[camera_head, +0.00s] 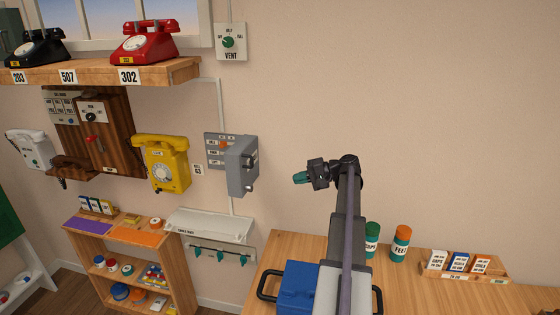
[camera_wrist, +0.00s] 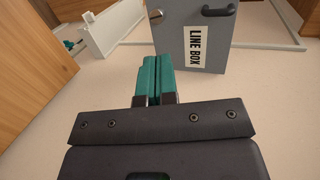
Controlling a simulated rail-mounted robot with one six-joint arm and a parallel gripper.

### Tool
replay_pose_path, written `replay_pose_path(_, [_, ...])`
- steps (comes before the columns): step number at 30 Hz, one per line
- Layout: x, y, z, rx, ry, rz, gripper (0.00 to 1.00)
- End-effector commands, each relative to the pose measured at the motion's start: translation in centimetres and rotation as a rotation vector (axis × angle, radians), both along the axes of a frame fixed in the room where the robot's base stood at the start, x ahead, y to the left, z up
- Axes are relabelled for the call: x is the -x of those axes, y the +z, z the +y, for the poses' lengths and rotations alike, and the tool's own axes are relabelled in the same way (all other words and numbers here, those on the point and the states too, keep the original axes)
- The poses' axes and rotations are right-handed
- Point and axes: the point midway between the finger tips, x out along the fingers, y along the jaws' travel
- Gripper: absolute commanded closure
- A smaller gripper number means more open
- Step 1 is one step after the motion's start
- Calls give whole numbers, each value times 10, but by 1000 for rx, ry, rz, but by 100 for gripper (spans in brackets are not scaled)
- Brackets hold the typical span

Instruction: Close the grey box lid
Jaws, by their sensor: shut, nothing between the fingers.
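The grey box (camera_head: 215,160) is on the wall, left of my gripper in the head view. Its inside shows small labels and an orange-red part. Its grey lid (camera_head: 241,170) stands open, swung out from the wall at the box's right side. In the wrist view, the lid (camera_wrist: 213,58) fills the top middle, with a "LINE BOX" label, a round metal knob and a dark handle. My gripper (camera_head: 298,178) is shut and empty, to the right of the lid with a gap between. Its teal fingers (camera_wrist: 157,72) point toward the lid in the wrist view.
A yellow phone (camera_head: 164,163) hangs left of the box. A white shelf (camera_head: 210,226) with teal hooks is below it. A wooden table (camera_head: 440,290) below right holds a blue case (camera_head: 298,285), two canisters and a card rack. The wall right of my gripper is bare.

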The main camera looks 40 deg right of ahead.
Motion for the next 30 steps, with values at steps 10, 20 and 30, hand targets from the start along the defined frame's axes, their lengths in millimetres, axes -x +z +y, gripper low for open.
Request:
replay_pose_path(10, [-21, 50, -15, -166, 38, -249, 100])
replay_pose_path(20, [-57, 47, 17, -165, 41, -247, 100])
replay_pose_path(30, [-111, 45, 63, -164, 40, -247, 100])
